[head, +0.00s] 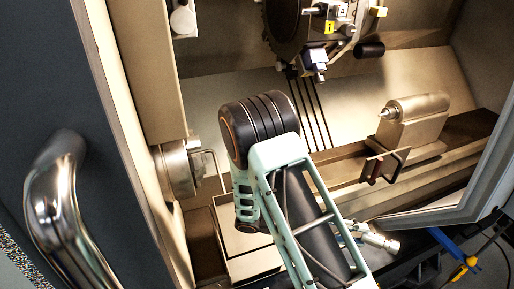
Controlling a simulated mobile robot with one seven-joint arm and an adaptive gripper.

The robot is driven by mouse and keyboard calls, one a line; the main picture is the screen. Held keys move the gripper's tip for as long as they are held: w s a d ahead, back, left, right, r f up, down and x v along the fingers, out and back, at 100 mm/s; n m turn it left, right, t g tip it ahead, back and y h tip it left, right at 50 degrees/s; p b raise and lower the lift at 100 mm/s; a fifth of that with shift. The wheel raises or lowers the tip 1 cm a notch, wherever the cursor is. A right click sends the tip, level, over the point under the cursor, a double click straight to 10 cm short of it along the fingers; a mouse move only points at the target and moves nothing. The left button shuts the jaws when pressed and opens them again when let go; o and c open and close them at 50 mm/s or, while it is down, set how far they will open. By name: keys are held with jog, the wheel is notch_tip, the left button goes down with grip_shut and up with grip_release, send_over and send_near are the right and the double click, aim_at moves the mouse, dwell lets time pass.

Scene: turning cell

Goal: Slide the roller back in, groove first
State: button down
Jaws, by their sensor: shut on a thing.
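My gripper (358,231) shows small and partly covered by my arm, low and right of the middle, near the machine's front edge. It is shut on a short silver cylinder, which looks like the roller (384,242). The roller points to the right and lies roughly level. Its groove is too small to make out. The silver chuck (178,168) is on the left inside the lathe, well away from my gripper. Its face is partly turned from view, so I cannot see what its opening holds.
The tool turret (290,28) hangs at the top. The tailstock (412,122) with its pointed centre stands on the right. The door (95,150) with a big handle (60,205) fills the left. A blue and yellow tool (463,265) lies at lower right. A pale tray (245,262) is below the chuck.

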jog(key=s+a+f+m+g+y+b, duration=0.2)
jog(key=s+a+f+m+g+y, duration=0.1)
jog(key=s+a+f+g+y, duration=0.5)
jog(key=w+a+n+g+y+b, duration=0.2)
jog(key=a+n+g+y+b, duration=0.15)
jog(key=a+y, duration=1.05)
jog(key=w+a+r+t+y+b, duration=0.1)
jog(key=w+a+r+t+y, duration=0.4)
jog(key=w+y, duration=0.5)
jog(key=w+r+m+t+y+b, duration=0.2)
jog(key=w+r+m+t, duration=0.35)
jog(key=w+r, duration=1)
jog(key=s+a+f, duration=0.2)
jog(key=s+a, duration=0.1)
jog(key=a, duration=0.5)
jog(key=shift+n+t, duration=0.3)
jog(key=shift+n, duration=0.1)
jog(key=shift+s+a+r+b, duration=0.1)
jog(key=shift+s+a+b, duration=0.1)
jog(key=shift+a+b, duration=0.3)
